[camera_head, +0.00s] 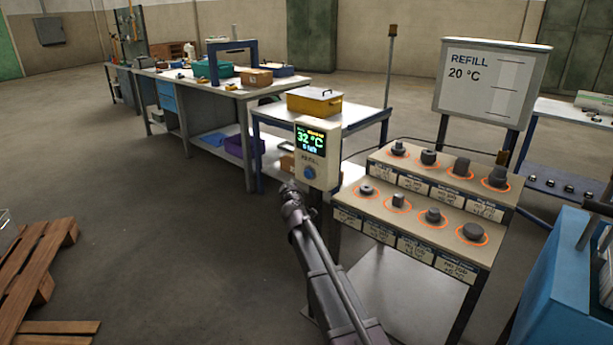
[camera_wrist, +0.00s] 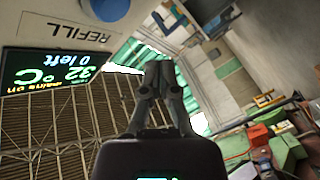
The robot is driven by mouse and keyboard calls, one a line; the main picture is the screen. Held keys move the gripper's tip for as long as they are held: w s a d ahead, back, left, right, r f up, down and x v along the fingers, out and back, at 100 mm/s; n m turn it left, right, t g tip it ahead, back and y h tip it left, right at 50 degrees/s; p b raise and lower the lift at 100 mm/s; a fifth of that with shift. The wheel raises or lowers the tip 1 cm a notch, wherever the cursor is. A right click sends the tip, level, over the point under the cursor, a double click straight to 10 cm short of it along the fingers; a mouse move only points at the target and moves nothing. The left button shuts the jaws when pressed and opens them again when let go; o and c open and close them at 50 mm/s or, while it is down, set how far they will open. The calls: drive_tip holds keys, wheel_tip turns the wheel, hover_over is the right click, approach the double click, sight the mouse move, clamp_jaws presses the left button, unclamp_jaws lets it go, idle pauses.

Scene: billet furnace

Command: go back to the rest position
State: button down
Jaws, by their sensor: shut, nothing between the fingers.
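My gripper (camera_head: 289,190) is shut and empty, raised at the lower left of the REFILL control box (camera_head: 327,173) in the head view. The box has a lit display (camera_head: 311,142) reading 32 °C and a round blue button (camera_head: 309,173). A small gap appears between the fingertips and the button, though depth is hard to judge. In the wrist view the shut fingers (camera_wrist: 158,72) point up the picture, with the blue button (camera_wrist: 108,8) at the top edge. The display (camera_wrist: 45,68) appears upside down there, reading 32 °C and 0 left.
A stepped stand (camera_head: 345,214) with several dark pieces in orange rings is right of my arm. Behind it stands a REFILL 20 °C sign (camera_head: 490,92). A yellow box (camera_head: 314,103) sits on a table behind the control box. Wooden pallets (camera_head: 42,262) lie left; floor between is clear.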

drive_tip(key=shift+d, duration=0.1)
idle(0.3)
drive_tip(key=s+d+f+m+g+h, duration=0.4)
drive_tip(key=s+d, duration=0.3)
drive_tip(key=d, duration=0.5)
drive_tip(key=s+d+f+m+g+h, duration=0.3)
drive_tip(key=s+d+f+m, duration=0.3)
drive_tip(key=d, duration=0.5)
drive_tip(key=s+d+f+g+y, duration=0.2)
drive_tip(key=s+g, duration=0.1)
drive_tip(key=s, duration=0.6)
drive_tip(key=s+d+f+m+g+y, duration=0.1)
drive_tip(key=s+f+g, duration=0.25)
drive_tip(key=s, duration=0.55)
drive_tip(key=s+d+f+g+y, duration=0.2)
drive_tip(key=s+g, duration=0.2)
drive_tip(key=s, duration=0.5)
wheel_tip(320, 180, up, 24)
drive_tip(key=p, duration=2.3)
drive_tip(key=shift+w+f, duration=0.2)
drive_tip(key=shift+w, duration=0.05)
drive_tip(key=shift+t, duration=0.25)
